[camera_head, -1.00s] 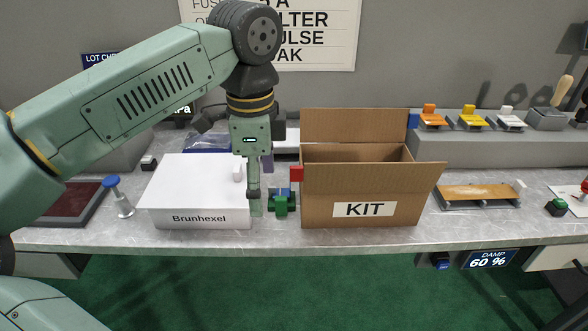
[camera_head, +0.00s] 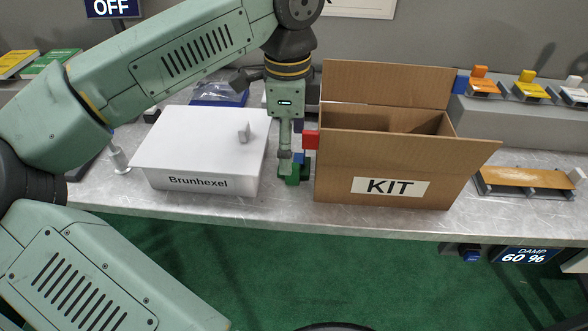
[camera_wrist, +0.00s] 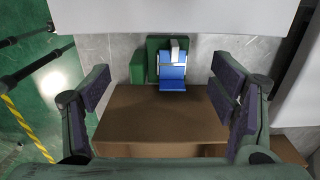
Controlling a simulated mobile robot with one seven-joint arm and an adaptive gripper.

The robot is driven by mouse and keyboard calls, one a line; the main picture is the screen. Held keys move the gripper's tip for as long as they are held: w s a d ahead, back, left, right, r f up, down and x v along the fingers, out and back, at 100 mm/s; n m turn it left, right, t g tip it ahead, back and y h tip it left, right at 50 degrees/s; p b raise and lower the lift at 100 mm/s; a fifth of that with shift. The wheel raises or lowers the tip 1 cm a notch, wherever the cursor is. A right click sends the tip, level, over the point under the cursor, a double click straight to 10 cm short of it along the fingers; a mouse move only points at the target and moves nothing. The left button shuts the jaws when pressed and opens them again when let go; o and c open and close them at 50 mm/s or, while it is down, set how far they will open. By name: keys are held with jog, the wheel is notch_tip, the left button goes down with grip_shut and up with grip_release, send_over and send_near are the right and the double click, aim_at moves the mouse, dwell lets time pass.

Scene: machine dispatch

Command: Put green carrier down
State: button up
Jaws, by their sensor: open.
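The green carrier (camera_head: 294,180) stands on the grey bench in the narrow gap between the white Brunhexel box and the KIT carton. In the wrist view the carrier (camera_wrist: 153,58) is a green block with a blue piece and a small pale tab on it, and a smaller green block at its side. My gripper (camera_head: 285,172) points down beside the carrier and partly hides it. In the wrist view its two dark-padded fingers (camera_wrist: 162,100) are wide apart, with nothing held between them. The carrier appears beyond the fingertips there.
The white Brunhexel box (camera_head: 205,140) is close on the left. The open KIT carton (camera_head: 345,170), with a red block (camera_head: 310,140) at its left edge, is close on the right. The bench's front edge lies just before the carrier. A brown-topped rack (camera_head: 525,177) stands far right.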

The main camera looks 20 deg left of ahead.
notch_tip(320, 180, down, 4)
jog(key=shift+f+b, duration=0.25)
jog(key=shift+b, duration=0.45)
jog(key=shift+r, duration=0.1)
jog(key=c, duration=1.4)
jog(key=shift+c, duration=0.2)
jog(key=shift+w+r, duration=0.1)
